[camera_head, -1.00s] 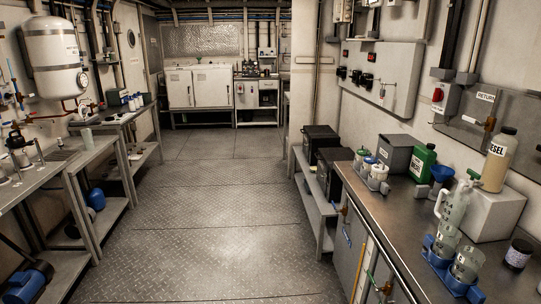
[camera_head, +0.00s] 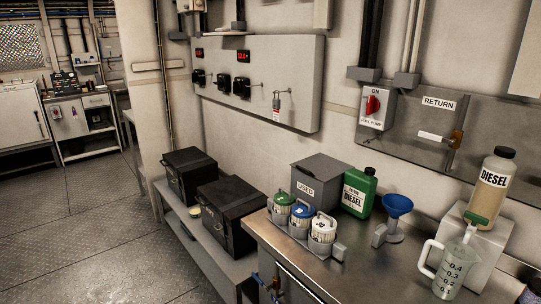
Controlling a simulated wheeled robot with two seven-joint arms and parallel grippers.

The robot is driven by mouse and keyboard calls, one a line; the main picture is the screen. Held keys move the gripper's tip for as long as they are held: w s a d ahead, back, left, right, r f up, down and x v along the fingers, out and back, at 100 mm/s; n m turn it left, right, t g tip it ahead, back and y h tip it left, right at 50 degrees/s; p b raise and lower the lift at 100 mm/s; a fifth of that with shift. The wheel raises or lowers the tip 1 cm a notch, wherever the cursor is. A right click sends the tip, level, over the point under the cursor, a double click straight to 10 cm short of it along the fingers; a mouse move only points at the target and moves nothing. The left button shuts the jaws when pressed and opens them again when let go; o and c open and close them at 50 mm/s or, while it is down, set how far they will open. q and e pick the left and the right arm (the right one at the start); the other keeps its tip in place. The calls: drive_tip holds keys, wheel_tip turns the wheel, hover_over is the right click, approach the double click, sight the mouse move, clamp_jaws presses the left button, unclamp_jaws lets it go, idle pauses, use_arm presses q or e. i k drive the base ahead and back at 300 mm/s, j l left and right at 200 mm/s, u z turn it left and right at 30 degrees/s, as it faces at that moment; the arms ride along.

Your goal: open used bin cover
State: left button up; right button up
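The used bin (camera_head: 317,192) is a grey box with the label "USED" on its front. It stands on the metal workbench (camera_head: 282,241) against the wall, right of the middle of the view. Its flat grey cover (camera_head: 321,168) lies over the top and looks closed. Neither of my grippers is in view.
Three lidded white containers in a grey holder (camera_head: 302,234) stand in front of the bin. A green bottle (camera_head: 358,192), a blue funnel (camera_head: 397,207), a diesel bottle (camera_head: 491,186) and a measuring jug (camera_head: 453,267) stand to its right. Black cases (camera_head: 232,213) sit on a lower shelf left.

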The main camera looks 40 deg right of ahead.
sight(323, 168)
drive_tip(key=i+z, duration=0.15)
drive_tip(key=i, duration=0.4)
drive_tip(key=i+j+z, duration=0.1)
drive_tip(key=i, duration=0.4)
drive_tip(key=i+j+z, duration=0.15)
drive_tip(key=i+j, duration=0.15)
drive_tip(key=i, duration=0.25)
